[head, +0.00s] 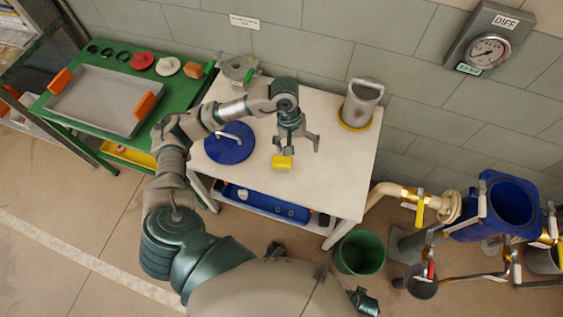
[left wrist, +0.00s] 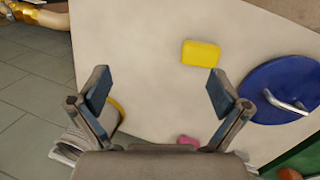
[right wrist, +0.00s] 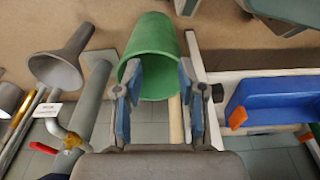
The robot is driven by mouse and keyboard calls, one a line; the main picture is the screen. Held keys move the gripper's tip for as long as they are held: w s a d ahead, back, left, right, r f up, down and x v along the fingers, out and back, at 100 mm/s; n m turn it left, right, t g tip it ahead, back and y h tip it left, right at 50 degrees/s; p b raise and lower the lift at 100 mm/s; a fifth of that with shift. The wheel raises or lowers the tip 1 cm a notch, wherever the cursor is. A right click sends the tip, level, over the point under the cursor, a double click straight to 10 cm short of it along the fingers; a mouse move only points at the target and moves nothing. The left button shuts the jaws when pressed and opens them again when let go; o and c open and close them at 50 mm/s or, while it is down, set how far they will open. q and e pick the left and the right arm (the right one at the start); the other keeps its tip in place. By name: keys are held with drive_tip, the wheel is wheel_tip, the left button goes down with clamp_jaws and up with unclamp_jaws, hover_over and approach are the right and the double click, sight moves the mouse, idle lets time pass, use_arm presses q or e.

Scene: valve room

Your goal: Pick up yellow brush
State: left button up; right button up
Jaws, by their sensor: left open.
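In the left wrist view the yellow brush (left wrist: 201,54) lies flat beyond the fingertips, right of centre. My left gripper (head: 297,146) is over the table with its fingers apart and nothing between them; it also shows in the left wrist view (left wrist: 158,88). Its height above the table is hard to tell. My right gripper (right wrist: 158,78) is open and empty, with the green bucket (right wrist: 152,48) beyond its fingers.
A blue round lid (head: 230,144) lies left of the brush. A grey jug (head: 361,100) stands at the table's back right. A pink object (left wrist: 188,140) lies on the table. A blue tray (head: 265,204) sits below the tabletop.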

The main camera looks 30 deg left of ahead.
sight(282, 160)
use_arm(q)
drive_tip(key=a+y, duration=0.3)
drive_tip(key=a, duration=0.3)
drive_tip(key=f, duration=1)
drive_tip(key=shift+w+d+f+b, duration=0.1)
drive_tip(key=shift+w+d+b, duration=0.05)
drive_tip(key=shift+w+b, duration=0.2)
drive_tip(key=shift+f+m, duration=0.3)
drive_tip(key=shift+f, duration=0.25)
drive_tip(key=f, duration=0.3)
drive_tip(key=shift+s+d+f, duration=0.1)
drive_tip(key=shift+s+f, duration=0.15)
drive_tip(key=shift+f, duration=0.6)
use_arm(e)
drive_tip(key=shift+w+d+r, duration=0.1)
drive_tip(key=shift+w+r, duration=0.1)
drive_tip(key=shift+r, duration=0.05)
use_arm(q)
drive_tip(key=c, duration=1.2)
drive_tip(key=shift+r, duration=0.1)
use_arm(e)
drive_tip(key=shift+s, duration=0.1)
